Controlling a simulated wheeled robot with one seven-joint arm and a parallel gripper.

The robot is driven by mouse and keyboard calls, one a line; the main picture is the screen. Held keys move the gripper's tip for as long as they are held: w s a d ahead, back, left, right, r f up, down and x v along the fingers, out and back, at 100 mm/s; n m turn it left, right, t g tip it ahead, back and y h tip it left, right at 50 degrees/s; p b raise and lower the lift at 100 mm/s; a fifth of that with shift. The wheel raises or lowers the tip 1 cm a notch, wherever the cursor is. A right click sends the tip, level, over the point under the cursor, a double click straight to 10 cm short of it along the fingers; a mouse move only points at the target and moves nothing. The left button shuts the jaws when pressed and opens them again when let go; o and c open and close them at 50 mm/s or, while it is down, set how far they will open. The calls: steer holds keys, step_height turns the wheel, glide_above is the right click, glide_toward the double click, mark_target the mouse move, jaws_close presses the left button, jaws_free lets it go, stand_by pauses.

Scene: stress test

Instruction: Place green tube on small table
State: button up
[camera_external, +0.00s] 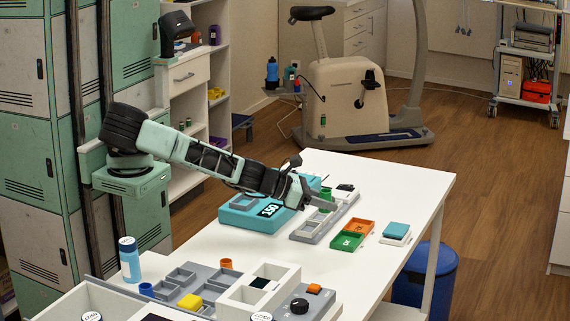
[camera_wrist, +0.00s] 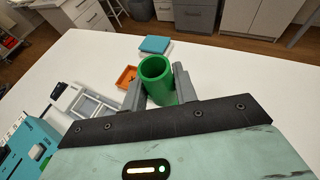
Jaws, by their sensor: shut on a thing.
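The green tube (camera_wrist: 157,72) stands between the two grey fingers of my gripper (camera_wrist: 159,88) in the wrist view, its open top facing up. My gripper is shut on it. In the external view the green tube (camera_external: 326,194) is small at the end of my arm, above the grey tray (camera_external: 305,231) on the white table (camera_external: 411,200). I cannot tell whether the tube's base touches the tray. I cannot tell for sure which surface is the small table; a small ledge (camera_external: 287,95) with bottles sits by the exercise bike.
A teal device (camera_external: 262,222) marked 150 lies left of the grey tray. Orange (camera_external: 358,226) and green (camera_external: 347,241) bins and a teal-topped block (camera_external: 396,230) lie to the right. A blue bin (camera_external: 440,275) stands on the floor. The white table's right end is clear.

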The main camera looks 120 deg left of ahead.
mark_target(321, 249)
steer(key=shift+w+d+f+n+g+y+b, duration=0.2)
steer(key=shift+d+n+g+y+b, duration=0.35)
steer(key=shift+n+y, duration=0.25)
steer(key=shift+s+d+n+g+y+b, duration=0.15)
steer(key=shift+d+n+g+y+b, duration=0.1)
steer(key=shift+n+g+y+b, duration=0.2)
step_height(321, 249, down, 10)
steer(key=shift+r, duration=0.1)
steer(key=shift+b, duration=0.3)
steer(key=o, duration=0.7)
